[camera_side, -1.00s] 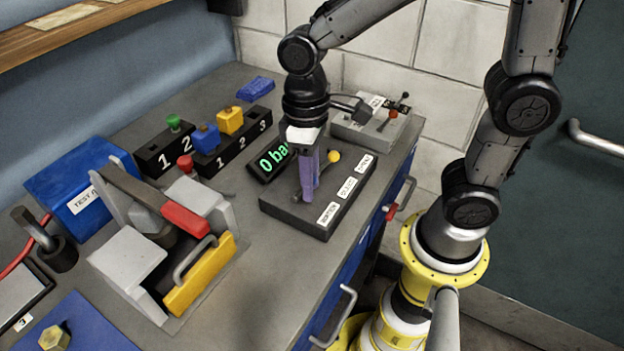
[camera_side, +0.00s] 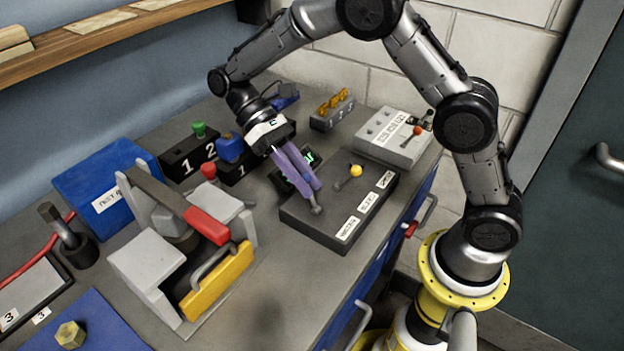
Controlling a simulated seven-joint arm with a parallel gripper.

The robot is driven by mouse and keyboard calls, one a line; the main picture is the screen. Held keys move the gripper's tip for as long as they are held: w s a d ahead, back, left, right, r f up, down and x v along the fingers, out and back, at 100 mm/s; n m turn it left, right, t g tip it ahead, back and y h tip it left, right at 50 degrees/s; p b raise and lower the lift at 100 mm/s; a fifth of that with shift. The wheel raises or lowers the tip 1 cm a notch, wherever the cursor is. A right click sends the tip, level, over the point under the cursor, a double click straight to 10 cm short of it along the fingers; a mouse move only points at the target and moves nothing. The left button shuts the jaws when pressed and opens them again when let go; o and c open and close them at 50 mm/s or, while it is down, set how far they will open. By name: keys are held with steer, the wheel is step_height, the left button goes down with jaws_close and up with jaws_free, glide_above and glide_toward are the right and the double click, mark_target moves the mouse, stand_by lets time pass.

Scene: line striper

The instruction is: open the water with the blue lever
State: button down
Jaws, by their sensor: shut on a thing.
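A dark valve block (camera_side: 301,228) with white labels lies on the bench. A short lever with a yellow ball (camera_side: 356,171) stands on it and leans up to the right. A second lever shows only as a grey foot (camera_side: 316,209) near the block's left side. My gripper (camera_side: 312,183), with long purple fingers, reaches down from the upper left and is shut on this second lever, the blue lever. Its handle and colour are hidden between the fingers. A dark display (camera_side: 309,157) with green digits stands behind the block, mostly covered by my fingers, so its reading cannot be told.
A black rack (camera_side: 182,165) with green, red and blue knobs stands left of my gripper. A grey press with a red handle (camera_side: 207,226) and yellow guard (camera_side: 217,285) stands at front left. Grey boxes (camera_side: 332,117) (camera_side: 392,137) stand behind the block.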

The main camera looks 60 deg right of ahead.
steer(key=shift+w+f+g, duration=0.2)
steer(key=shift+w+g, duration=0.35)
steer(key=shift+g, duration=0.35)
steer(key=c, duration=0.7)
jaws_free()
